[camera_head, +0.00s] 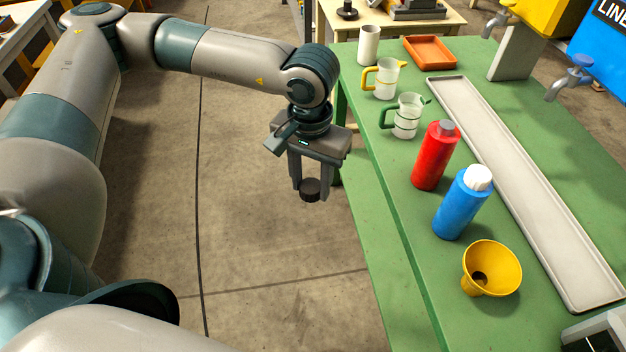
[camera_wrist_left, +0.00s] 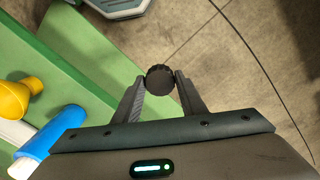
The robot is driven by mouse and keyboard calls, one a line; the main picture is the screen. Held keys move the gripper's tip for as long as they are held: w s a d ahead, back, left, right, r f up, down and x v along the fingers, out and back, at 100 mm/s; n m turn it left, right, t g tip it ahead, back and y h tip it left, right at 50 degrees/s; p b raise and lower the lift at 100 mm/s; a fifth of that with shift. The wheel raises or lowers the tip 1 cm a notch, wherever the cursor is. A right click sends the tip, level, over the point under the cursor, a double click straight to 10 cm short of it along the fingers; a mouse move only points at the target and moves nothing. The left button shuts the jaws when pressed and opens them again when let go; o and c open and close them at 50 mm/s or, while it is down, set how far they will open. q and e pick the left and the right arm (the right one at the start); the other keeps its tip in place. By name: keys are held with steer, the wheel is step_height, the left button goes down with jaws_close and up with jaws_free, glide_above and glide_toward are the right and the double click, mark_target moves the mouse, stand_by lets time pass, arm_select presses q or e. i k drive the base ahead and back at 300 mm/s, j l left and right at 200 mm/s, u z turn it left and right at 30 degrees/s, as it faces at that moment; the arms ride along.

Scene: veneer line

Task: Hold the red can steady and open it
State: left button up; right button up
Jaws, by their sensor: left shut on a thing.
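The red can (camera_head: 435,158) stands upright on the green bench, with a grey top; nothing holds it. My left gripper (camera_head: 309,190) hangs in the air left of the bench, apart from the can. It is shut on a small black ridged cap (camera_head: 310,188). In the left wrist view the cap (camera_wrist_left: 160,80) sits between the fingertips of the left gripper (camera_wrist_left: 161,84). The red can cannot be made out in that view. I cannot make out my right gripper.
The green bench (camera_head: 385,255) also bears a blue bottle (camera_head: 459,208) with a white cap, a yellow funnel (camera_head: 508,262), two clear jugs (camera_head: 406,122), an orange tray (camera_head: 430,40) and a long pale tray (camera_head: 545,215). Open floor (camera_head: 250,230) lies below my left gripper.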

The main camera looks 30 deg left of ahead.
mark_target(441, 140)
steer(key=k, duration=0.65)
steer(key=z, duration=2.25)
steer(key=j, duration=1.75)
steer(key=k+j+z, duration=0.1)
steer(key=j, duration=1.6)
